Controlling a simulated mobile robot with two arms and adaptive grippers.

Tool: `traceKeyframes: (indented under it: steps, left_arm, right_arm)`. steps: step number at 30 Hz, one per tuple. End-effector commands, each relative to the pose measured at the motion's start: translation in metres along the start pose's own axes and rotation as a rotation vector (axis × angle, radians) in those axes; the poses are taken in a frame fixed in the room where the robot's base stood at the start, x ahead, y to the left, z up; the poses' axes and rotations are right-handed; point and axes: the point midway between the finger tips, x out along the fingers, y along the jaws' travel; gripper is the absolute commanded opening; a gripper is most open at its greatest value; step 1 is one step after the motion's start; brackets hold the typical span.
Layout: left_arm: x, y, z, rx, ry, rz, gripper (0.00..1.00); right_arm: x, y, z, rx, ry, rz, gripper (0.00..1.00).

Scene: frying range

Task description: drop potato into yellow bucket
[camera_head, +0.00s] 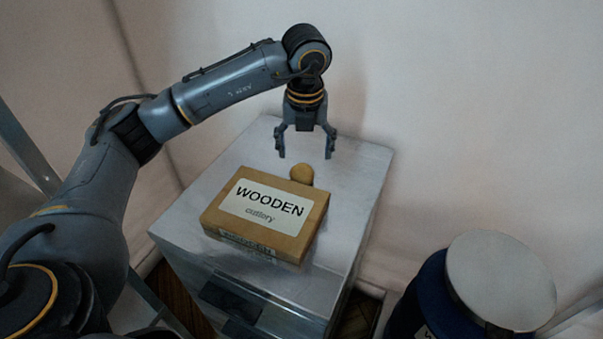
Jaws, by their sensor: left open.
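A small tan-brown potato (302,174) lies on the metal cabinet top, just behind a cardboard box; its lower part is hidden by the box. My left gripper (305,156) points down above and slightly behind the potato, fingers spread and empty. Whether the fingertips reach down to the potato's height cannot be told from this view. No yellow bucket shows in this view. My right gripper is not in view.
The cardboard box (265,237) labelled "WOODEN cutlery" sits in front of the potato on the metal cabinet (352,190). A dark blue barrel (418,300) with a pale round lid (500,280) stands at the lower right. A wall is close behind the cabinet.

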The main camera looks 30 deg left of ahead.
Motion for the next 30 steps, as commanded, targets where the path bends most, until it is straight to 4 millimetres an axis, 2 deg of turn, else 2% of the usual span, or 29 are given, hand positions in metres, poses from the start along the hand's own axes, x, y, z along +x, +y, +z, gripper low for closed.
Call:
traceKeyframes:
  steps: [3,11,18,27,28,30]
  left_arm:
    - [0.017,0.0,0.0,-0.001,0.002,0.0,0.78]
    - [0.037,0.004,0.001,-0.002,0.003,0.002,0.78]
    - [0.071,0.008,0.002,-0.001,0.002,0.0,0.78]
    - [0.079,0.008,0.003,0.0,0.0,-0.001,0.78]
    - [0.079,0.008,0.003,0.0,0.0,-0.001,0.76]
    - [0.079,0.008,0.003,0.0,0.0,-0.001,0.62]
  right_arm:
    - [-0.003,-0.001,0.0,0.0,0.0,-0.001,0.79]
    - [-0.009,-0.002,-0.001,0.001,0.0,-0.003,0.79]
    - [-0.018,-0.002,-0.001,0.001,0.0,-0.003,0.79]
    - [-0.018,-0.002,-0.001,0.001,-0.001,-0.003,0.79]
    - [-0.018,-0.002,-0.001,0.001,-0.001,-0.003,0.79]
    - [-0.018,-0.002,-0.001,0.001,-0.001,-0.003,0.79]
